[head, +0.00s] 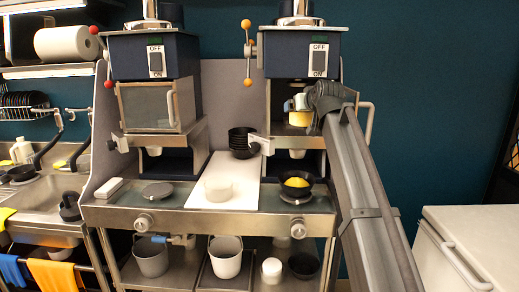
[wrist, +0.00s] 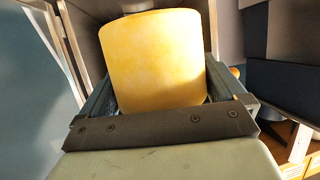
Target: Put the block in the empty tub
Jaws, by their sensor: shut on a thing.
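The block is a pale yellow cylinder (wrist: 152,62), upright between the fingers of my gripper (wrist: 160,110). It also shows in the head view (head: 300,118) at the front of the right machine's open bay. My gripper (head: 302,103) is shut on it, with the arm coming in from the right. The block is well above the counter.
The right machine (head: 303,55) has a bay with its door swung to the right; the left machine's door (head: 150,107) is shut. A black bowl with yellow contents (head: 297,182) is below the right machine. Stacked black bowls (head: 242,140) stand behind the white board (head: 236,165).

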